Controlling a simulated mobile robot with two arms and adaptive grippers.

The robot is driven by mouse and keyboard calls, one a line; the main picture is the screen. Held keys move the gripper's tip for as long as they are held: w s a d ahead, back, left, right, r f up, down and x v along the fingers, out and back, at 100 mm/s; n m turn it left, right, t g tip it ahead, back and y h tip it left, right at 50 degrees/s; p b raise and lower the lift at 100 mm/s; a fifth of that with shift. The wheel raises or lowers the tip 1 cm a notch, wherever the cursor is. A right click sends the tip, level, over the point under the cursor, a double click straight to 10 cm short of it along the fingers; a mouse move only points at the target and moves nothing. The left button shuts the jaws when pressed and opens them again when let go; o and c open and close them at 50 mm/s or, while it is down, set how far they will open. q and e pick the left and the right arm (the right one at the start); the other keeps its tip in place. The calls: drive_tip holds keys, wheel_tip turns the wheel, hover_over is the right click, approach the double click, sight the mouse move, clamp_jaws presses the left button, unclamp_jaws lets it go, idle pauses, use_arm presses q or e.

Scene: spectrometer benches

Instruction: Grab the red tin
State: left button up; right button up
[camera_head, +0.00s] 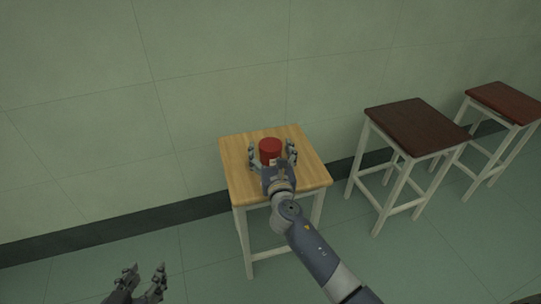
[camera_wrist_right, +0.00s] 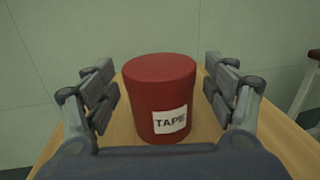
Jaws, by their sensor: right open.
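The red tin (camera_head: 270,148) stands upright on the light wooden stool top (camera_head: 236,163). In the right wrist view the tin (camera_wrist_right: 158,85) carries a white label reading "TAPE" and stands between my fingers. My right gripper (camera_head: 272,152) is open, with one finger on each side of the tin. In the right wrist view a gap shows between each finger of the gripper (camera_wrist_right: 160,100) and the tin. My left gripper (camera_head: 146,275) is low at the left of the head view, away from the stool, with its fingers apart and nothing between them.
A dark brown stool (camera_head: 418,127) and a reddish stool (camera_head: 506,102) stand to the right. A tiled wall (camera_head: 200,70) with a dark base strip rises behind the stools. The stool top around the tin is clear. Open floor (camera_head: 200,265) lies in front.

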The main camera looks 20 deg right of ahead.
drive_tip(key=shift+w, duration=0.1)
drive_tip(key=c, duration=1.2)
drive_tip(key=shift+r, duration=0.1)
drive_tip(key=shift+c, duration=0.2)
